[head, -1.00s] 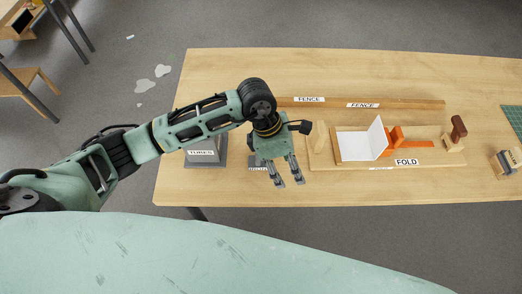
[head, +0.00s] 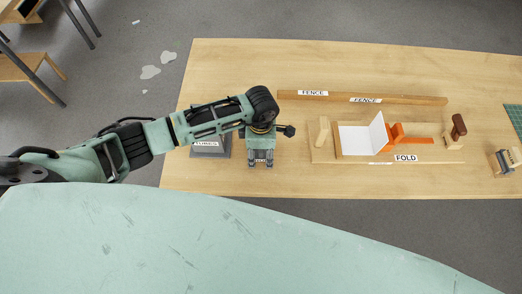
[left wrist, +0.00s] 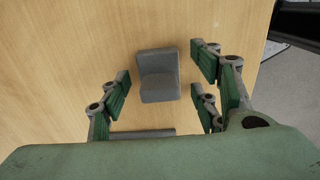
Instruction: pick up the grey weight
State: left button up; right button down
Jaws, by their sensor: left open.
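The grey weight (left wrist: 158,76) shows in the left wrist view as a small dark grey block with a stepped, L-like shape on the wooden table. My left gripper (left wrist: 163,82) is open, with its green-padded fingers on either side of the weight in that picture and gaps visible on both sides. In the head view my left gripper (head: 261,161) points down near the table's front edge, right of the tubes block. It hides the weight there. How high the fingers are above the table is hard to tell. My right gripper is not in view.
A grey block labelled TUBES (head: 211,151) stands close left of my gripper. The FOLD board (head: 325,156), with a white folded card (head: 360,138) and orange parts, lies to the right. A wooden fence (head: 420,101) lies behind. The table's back left is clear.

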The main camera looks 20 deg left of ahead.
pick_arm(q)
jog(key=shift+c, duration=0.3)
grip_shut()
jog(key=shift+r, duration=0.1)
jog(key=shift+w, duration=0.1)
